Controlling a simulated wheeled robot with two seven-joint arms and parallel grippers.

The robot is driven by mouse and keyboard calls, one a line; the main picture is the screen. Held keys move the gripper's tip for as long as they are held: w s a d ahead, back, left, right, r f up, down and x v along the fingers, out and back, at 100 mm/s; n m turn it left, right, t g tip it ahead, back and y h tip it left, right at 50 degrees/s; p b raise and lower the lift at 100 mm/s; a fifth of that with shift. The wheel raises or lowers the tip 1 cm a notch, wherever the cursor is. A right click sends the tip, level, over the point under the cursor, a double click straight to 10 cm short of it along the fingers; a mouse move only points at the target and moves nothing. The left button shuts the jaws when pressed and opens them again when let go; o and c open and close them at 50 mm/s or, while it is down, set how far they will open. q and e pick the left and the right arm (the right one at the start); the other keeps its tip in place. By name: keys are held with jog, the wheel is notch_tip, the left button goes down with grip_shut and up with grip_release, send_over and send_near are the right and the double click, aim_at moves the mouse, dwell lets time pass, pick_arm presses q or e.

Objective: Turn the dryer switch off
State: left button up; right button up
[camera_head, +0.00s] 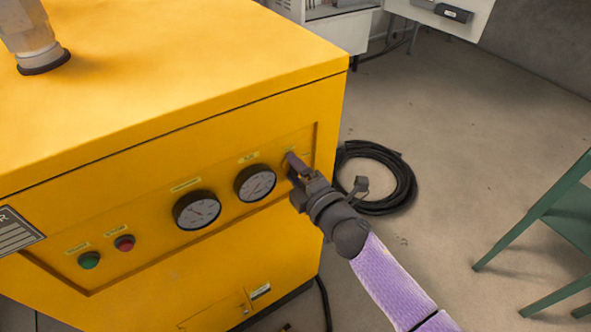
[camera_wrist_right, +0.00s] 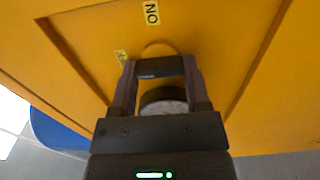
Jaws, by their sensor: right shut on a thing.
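The yellow dryer cabinet (camera_head: 165,120) has a recessed front panel, and my right gripper (camera_head: 292,163) is at that panel's right end. In the right wrist view, the dark switch handle (camera_wrist_right: 160,67) lies between the two fingertips of my right gripper (camera_wrist_right: 157,78), which is shut on it. A yellow "ON" label (camera_wrist_right: 151,13) shows upside down near the switch. A second small label (camera_wrist_right: 121,58) sits beside the left finger, too small to read. In the head view the gripper mostly hides the switch. My left gripper is in neither view.
Left of the gripper are two round gauges (camera_head: 256,183) (camera_head: 197,210), a red button (camera_head: 124,243) and a green button (camera_head: 89,260). A coiled black hose (camera_head: 405,185) lies on the floor behind my right gripper. A green frame (camera_head: 535,215) stands at the right.

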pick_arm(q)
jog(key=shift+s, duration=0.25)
pick_arm(e)
jog(key=shift+f, duration=0.1)
jog(key=o, duration=1)
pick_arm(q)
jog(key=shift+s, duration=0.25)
pick_arm(e)
jog(key=shift+s+d, duration=0.15)
jog(key=shift+s, duration=0.1)
pick_arm(q)
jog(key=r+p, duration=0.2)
jog(key=p, duration=0.1)
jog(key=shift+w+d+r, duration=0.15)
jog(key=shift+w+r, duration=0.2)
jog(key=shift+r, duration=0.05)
pick_arm(e)
jog(key=v, duration=0.9)
jog(key=shift+s+d, duration=0.15)
